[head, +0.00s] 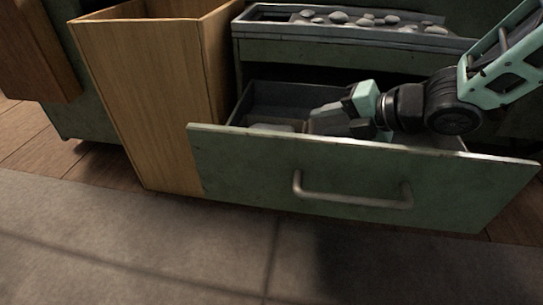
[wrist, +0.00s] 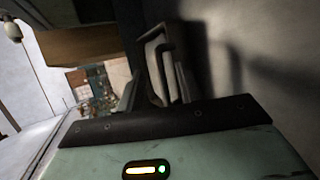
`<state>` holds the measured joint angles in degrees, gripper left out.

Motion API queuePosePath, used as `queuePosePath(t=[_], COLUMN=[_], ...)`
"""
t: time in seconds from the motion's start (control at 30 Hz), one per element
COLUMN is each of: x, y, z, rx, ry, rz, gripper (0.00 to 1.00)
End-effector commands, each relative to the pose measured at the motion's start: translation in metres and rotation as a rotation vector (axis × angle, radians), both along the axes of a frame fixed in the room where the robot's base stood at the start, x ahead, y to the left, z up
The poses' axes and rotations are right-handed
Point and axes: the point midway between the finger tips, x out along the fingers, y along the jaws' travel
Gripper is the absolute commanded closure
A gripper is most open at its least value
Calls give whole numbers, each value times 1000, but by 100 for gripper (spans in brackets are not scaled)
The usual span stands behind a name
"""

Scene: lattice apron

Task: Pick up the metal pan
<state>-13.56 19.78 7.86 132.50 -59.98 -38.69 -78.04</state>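My gripper (head: 318,122) reaches down into the open drawer, behind the green drawer front (head: 370,180). In the head view a low grey shape, likely the pan (head: 272,127), shows left of the fingertips inside the drawer. The drawer front hides most of it, and I cannot tell whether the fingers touch it.
The drawer front has a metal bar handle (head: 350,200). A tall wooden box (head: 150,100) stands against the drawer's left side. Above the drawer, a tray (head: 455,43) holds several grey stones (head: 338,17). The tiled floor (head: 130,245) in front is clear.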

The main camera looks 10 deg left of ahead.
Motion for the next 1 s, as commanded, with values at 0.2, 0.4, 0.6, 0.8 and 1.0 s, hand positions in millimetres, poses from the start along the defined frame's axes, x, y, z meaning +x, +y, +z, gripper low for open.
queuePosePath(t=[0.2,0.4,0.6,0.8,1.0], x=[8,8,8,8,8], y=[16,17,16,16,16], z=[-12,-11,-11,-11,-11], rx=[1,0,0,-1,-1], ry=[-1,0,1,1,0], rz=[2,1,1,1,0], gripper=[64,64,100,100,100])
